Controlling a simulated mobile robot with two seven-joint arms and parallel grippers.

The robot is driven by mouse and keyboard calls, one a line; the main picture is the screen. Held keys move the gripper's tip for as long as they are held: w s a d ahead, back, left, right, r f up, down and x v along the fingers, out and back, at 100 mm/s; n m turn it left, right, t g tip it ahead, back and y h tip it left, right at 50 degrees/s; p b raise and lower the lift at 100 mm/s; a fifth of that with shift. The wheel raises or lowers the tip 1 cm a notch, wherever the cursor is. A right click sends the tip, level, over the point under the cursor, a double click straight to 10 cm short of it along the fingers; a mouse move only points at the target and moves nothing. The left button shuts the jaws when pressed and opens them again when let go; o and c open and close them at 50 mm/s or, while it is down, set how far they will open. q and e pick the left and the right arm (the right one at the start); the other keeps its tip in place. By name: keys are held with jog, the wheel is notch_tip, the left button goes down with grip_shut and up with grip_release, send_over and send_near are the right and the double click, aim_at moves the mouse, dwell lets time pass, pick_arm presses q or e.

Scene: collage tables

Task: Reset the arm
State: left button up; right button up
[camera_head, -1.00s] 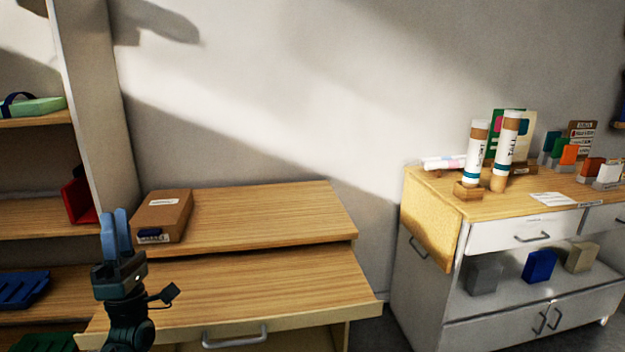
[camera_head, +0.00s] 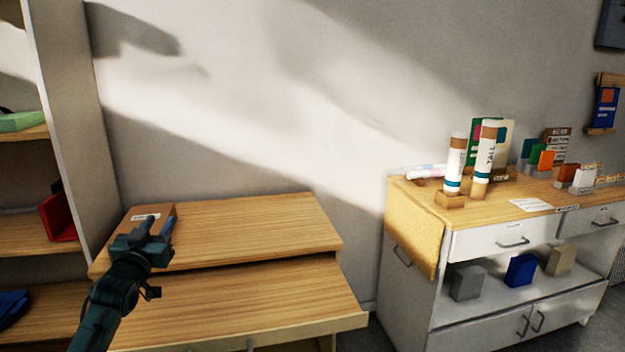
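My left gripper (camera_head: 160,226) is at the lower left of the head view, over the wooden desk (camera_head: 240,295). Its two blue fingers point up and away, with a gap between them. Nothing shows between the fingers. Behind them a brown cardboard box (camera_head: 139,214) sits on the desk's raised back shelf, partly hidden by the gripper. I cannot tell whether the gripper touches it. My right gripper is not in view.
A shelf unit (camera_head: 70,130) with a red item (camera_head: 60,217) stands at the left. At the right, a white cabinet (camera_head: 403,290) with a wooden top holds two upright tubes (camera_head: 455,165) and several coloured cards. The desk's right part is clear.

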pick_arm(q)
jog(key=s+d+f+m+g, duration=0.1)
jog(key=s+d+f+g, duration=0.2)
jog(key=f, duration=0.4)
jog(key=s+d+f+m+g+h, duration=0.1)
jog(key=s+d+f, duration=0.1)
jog(key=s+f, duration=0.4)
jog(key=s+d+f+m+g, duration=0.1)
jog(key=s+d+f, duration=0.2)
jog(key=f, duration=0.5)
jog(key=s+d+f+g+h, duration=0.1)
jog(key=s+d+f, duration=0.2)
jog(key=s, duration=0.6)
jog(key=s+d+f+g+h, duration=0.1)
jog(key=s+d+f+g, duration=0.1)
jog(key=s, duration=0.7)
jog(key=s+d+f+g, duration=0.1)
jog(key=s+d+f, duration=0.3)
jog(key=s, duration=0.5)
jog(key=d, duration=0.2)
jog(key=shift+s+d+f+h, duration=0.25)
jog(key=shift+d+f+h, duration=0.1)
jog(key=shift+f+h, duration=0.05)
